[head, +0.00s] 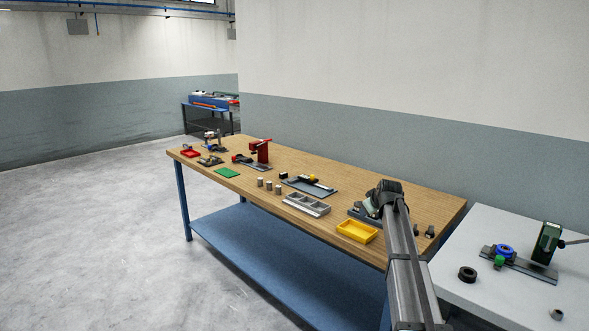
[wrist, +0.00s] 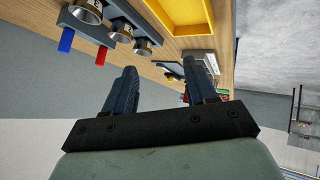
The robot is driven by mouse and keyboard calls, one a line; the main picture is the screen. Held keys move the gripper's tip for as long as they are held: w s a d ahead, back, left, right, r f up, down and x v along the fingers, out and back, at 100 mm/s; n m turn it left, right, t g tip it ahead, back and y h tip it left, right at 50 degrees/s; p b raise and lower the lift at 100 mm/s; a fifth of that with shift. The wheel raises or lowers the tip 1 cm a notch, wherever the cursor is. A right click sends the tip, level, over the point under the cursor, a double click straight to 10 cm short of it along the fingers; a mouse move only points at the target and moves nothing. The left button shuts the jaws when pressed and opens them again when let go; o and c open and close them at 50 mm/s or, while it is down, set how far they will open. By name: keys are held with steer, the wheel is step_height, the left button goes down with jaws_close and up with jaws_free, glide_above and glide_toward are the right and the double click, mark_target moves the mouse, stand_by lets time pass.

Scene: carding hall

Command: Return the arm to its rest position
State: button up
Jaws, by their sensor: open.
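My gripper (wrist: 161,88) shows in the wrist view with its two dark fingers spread apart and nothing between them. In the head view my arm reaches over the right part of the wooden workbench (head: 425,205), and it hides the fingers there. The yellow tray (head: 357,232) lies left of my arm in the head view. In the wrist view this tray (wrist: 186,14) is beyond the fingers, apart from them. A grey fixture (wrist: 122,12) with several round metal cups and a blue and a red tab is at the wrist view's upper left.
A grey divided tray (head: 307,205), several small cylinders, a green mat (head: 227,172) and a red press (head: 261,150) stand along the bench. A white table (head: 480,285) at right holds a green device (head: 546,241) and a black ring (head: 467,274). A wall runs behind; floor at left is clear.

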steer(key=a+f, duration=0.2)
steer(key=a, duration=0.5)
steer(key=s+a+f, duration=0.2)
steer(key=a+f, duration=0.1)
steer(key=f, duration=0.5)
steer(key=s+a+f+m+g, duration=0.1)
steer(key=s+f+g, duration=0.3)
steer(key=s+f, duration=1)
steer(key=s+f+m+g, duration=0.1)
steer(key=s+f+g, duration=0.2)
steer(key=s+f, duration=1.1)
steer(key=s+f+m+g, duration=0.2)
steer(key=s+f+g, duration=0.3)
steer(key=s+f, duration=1.35)
steer(key=s+f+m+g, duration=0.1)
steer(key=s+g, duration=0.3)
steer(key=s, duration=2.1)
steer(key=shift+f+m, duration=0.3)
steer(key=shift+m, duration=0.2)
